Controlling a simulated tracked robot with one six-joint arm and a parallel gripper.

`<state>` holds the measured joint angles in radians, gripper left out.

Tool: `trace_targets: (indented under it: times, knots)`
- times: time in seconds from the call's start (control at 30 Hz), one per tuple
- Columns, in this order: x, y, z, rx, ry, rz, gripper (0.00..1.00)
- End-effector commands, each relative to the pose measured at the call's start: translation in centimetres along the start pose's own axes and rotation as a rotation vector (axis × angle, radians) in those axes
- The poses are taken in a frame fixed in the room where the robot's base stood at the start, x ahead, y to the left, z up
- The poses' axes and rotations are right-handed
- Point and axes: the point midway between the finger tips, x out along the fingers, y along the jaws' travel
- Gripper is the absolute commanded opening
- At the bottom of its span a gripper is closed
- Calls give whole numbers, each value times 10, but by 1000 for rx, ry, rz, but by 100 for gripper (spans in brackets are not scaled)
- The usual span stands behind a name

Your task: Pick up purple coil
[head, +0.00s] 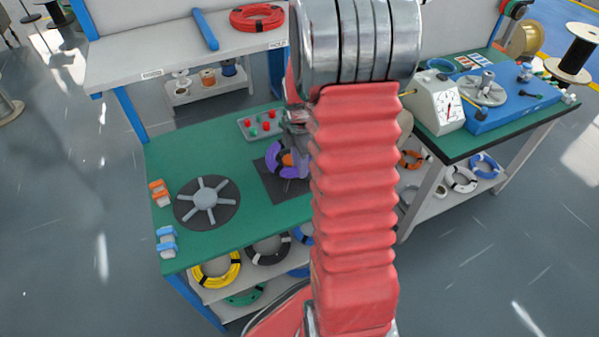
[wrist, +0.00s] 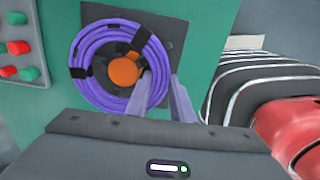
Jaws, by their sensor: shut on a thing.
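The purple coil (head: 272,158) is on a dark square plate on the green workbench, partly hidden behind my arm in the head view. In the wrist view the purple coil (wrist: 88,38) shows as a ring with black ties around an orange-capped hub (wrist: 124,71). My gripper (wrist: 162,80) is shut on the right side of the ring, with one finger inside it and the other outside. Whether the coil is lifted off the plate I cannot tell. In the head view my gripper (head: 299,163) is mostly hidden by the arm.
A spoked disc (head: 206,201) and orange and blue clamps lie left on the workbench (head: 165,150). A button panel (head: 262,124) stands behind the coil. Shelves below hold yellow, black, green and blue coils. A red coil (head: 256,18) lies on the back shelf; a second bench stands right.

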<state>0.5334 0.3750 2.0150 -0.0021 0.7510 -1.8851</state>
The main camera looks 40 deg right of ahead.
Motion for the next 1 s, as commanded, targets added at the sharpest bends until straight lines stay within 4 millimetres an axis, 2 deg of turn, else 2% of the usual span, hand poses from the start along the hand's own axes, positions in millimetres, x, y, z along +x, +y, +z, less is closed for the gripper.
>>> trace_targets:
  times: [0.1,0.33,1.0]
  knots:
    - [-23,1,0,0,-1,4,0]
    - [-52,0,0,0,1,3,0]
    - [-55,0,0,-1,1,1,0]
